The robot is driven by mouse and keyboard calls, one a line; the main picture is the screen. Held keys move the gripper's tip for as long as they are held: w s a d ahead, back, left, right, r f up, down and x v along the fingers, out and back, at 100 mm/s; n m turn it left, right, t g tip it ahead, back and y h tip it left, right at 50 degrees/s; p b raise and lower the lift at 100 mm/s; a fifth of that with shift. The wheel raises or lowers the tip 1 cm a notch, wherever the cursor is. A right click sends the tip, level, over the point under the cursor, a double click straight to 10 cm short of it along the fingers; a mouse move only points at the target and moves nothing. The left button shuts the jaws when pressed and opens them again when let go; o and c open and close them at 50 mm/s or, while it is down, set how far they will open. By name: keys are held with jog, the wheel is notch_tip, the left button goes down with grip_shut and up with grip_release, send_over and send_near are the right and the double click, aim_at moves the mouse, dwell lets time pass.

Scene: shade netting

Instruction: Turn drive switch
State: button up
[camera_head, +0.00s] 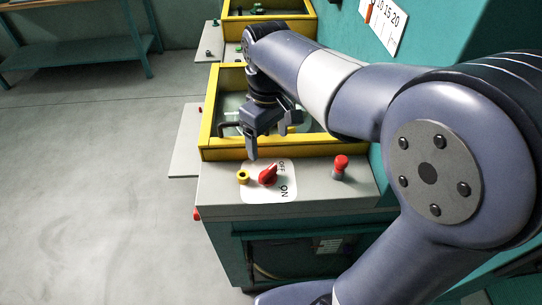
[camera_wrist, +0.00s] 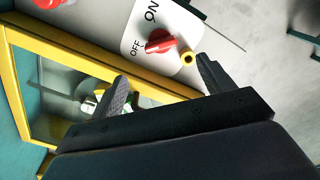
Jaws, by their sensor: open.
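The drive switch is a red rotary knob (camera_head: 268,175) on a white plate (camera_head: 284,190) marked OFF and ON, on the front panel of the machine. Its pointer end lies toward the OFF mark. It also shows in the wrist view as a red knob (camera_wrist: 157,47) on the white plate (camera_wrist: 140,22). My gripper (camera_head: 271,138) is above and just behind the knob in the head view. In the wrist view my gripper (camera_wrist: 160,88) has its two fingers wide apart with nothing between them, and the knob is beyond the fingertips, apart from them.
A yellow ring-shaped part (camera_head: 243,177) sits left of the knob, and a red mushroom button (camera_head: 340,166) stands to its right. A raised yellow frame (camera_head: 225,152) borders the machine's window behind the panel. Open grey floor (camera_head: 95,190) lies to the left.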

aim_at(268, 170)
notch_tip(268, 170, down, 11)
jog(key=shift+w+a+r+p, duration=0.1)
jog(key=shift+r+p, duration=0.1)
jog(key=shift+p, duration=0.15)
jog(key=shift+c, duration=0.4)
jog(key=c, duration=0.9)
